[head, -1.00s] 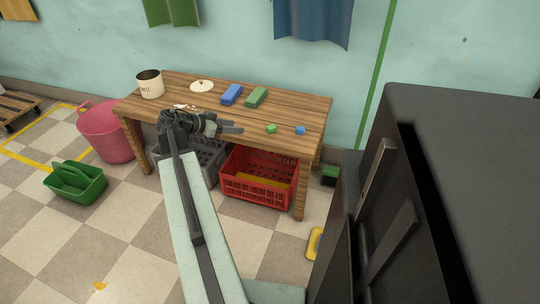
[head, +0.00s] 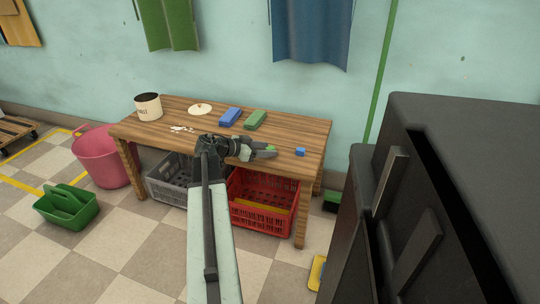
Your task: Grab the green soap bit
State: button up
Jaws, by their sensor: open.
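The small green soap bit (head: 271,148) is near the front edge of the wooden table (head: 295,135). It is partly hidden by the fingers of my gripper (head: 268,152). My gripper is open, pointing right, with its fingertips at the green bit. I cannot tell whether the bit is between the fingers or just behind them. A small blue soap bit (head: 300,152) sits a little to the right, apart from the gripper. A larger green bar (head: 255,119) and a blue bar (head: 229,117) lie farther back.
A cream tin (head: 148,106), a round white lid (head: 200,109) and pale scraps (head: 181,128) are on the table's left. A red crate (head: 262,215) and a grey crate (head: 168,184) stand below. A dark cabinet (head: 460,140) stands close on the right.

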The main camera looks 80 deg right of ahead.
jog(key=shift+s+d+f, duration=0.15)
jog(key=shift+s+d, duration=0.05)
jog(key=shift+s, duration=0.05)
grip_shut()
